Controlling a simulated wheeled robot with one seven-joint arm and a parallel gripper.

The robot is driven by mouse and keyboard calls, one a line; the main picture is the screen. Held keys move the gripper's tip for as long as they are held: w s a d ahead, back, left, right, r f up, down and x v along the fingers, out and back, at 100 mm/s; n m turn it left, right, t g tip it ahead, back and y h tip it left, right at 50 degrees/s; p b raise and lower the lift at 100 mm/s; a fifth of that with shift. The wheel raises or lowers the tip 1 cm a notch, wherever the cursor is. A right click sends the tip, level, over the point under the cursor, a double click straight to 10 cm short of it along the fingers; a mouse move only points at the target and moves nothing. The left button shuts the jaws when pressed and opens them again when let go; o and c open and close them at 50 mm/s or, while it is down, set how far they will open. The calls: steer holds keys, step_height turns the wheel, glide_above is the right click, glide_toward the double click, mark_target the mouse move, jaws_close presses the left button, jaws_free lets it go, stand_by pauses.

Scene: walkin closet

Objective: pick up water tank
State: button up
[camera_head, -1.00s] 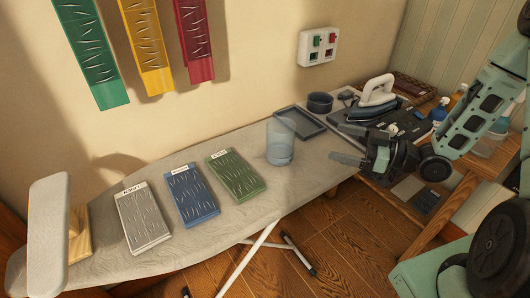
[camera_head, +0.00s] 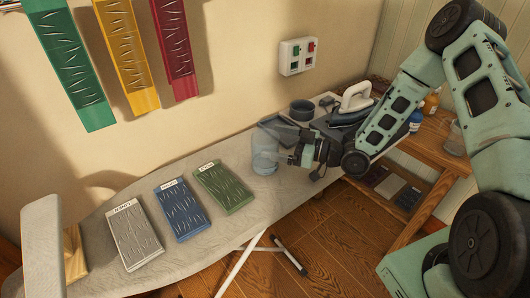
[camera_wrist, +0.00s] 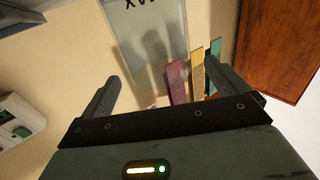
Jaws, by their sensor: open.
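The water tank (camera_head: 265,155) is a clear, see-through cup-like container standing upright on the grey ironing board. In the wrist view the tank (camera_wrist: 150,35) fills the top centre, with the letters MAX upside down on it. My gripper (camera_head: 287,147) is at the tank's right side, pointing left at it. In the wrist view my gripper (camera_wrist: 164,72) has its two fingers spread wide, with the tank in line with the gap. I cannot tell whether the fingertips reach past its near wall. Nothing is held.
A grey booklet (camera_head: 135,235), blue booklet (camera_head: 181,208) and green booklet (camera_head: 223,187) lie left of the tank on the ironing board (camera_head: 100,280). A dark tray (camera_head: 283,128), round dark bowl (camera_head: 302,110) and iron (camera_head: 352,105) are behind my gripper.

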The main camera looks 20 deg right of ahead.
mark_target(252, 135)
steer(key=shift+p+x, duration=0.6)
steer(key=shift+x, duration=1.35)
steer(key=c, duration=1.5)
steer(key=shift+r, duration=0.15)
